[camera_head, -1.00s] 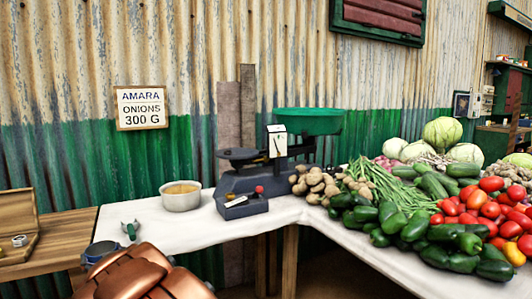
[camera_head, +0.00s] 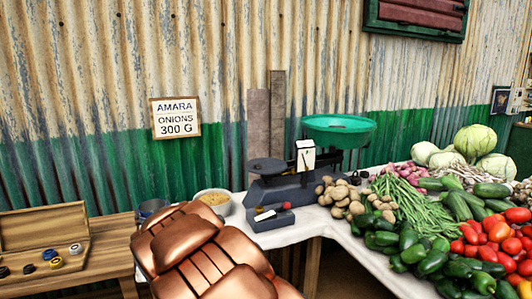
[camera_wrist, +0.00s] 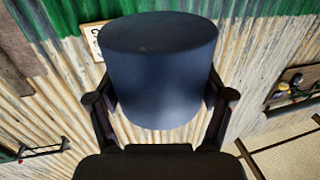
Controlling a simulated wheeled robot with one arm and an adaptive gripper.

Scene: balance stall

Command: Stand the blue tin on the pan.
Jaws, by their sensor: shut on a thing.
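The blue tin (camera_wrist: 160,80) fills the middle of the wrist view. My gripper (camera_wrist: 160,104) is shut on it, one finger against each side. In the head view the tin (camera_head: 152,206) shows only in part, behind my copper-coloured arm, which hides the gripper. The balance scale (camera_head: 287,188) stands on the white-covered table to the right of the tin. It has a flat dark pan (camera_head: 266,165) on the left and a wide green pan (camera_head: 338,123) on the right. Both look empty from here. The tin is apart from both pans.
A bowl (camera_head: 222,203) stands left of the scale, partly behind my arm. A grey tray (camera_head: 272,219) with small items sits before the scale. Potatoes (camera_head: 352,198) and other vegetables crowd the right. An open wooden case (camera_head: 42,235) lies at left. A sign (camera_head: 175,118) hangs on the wall.

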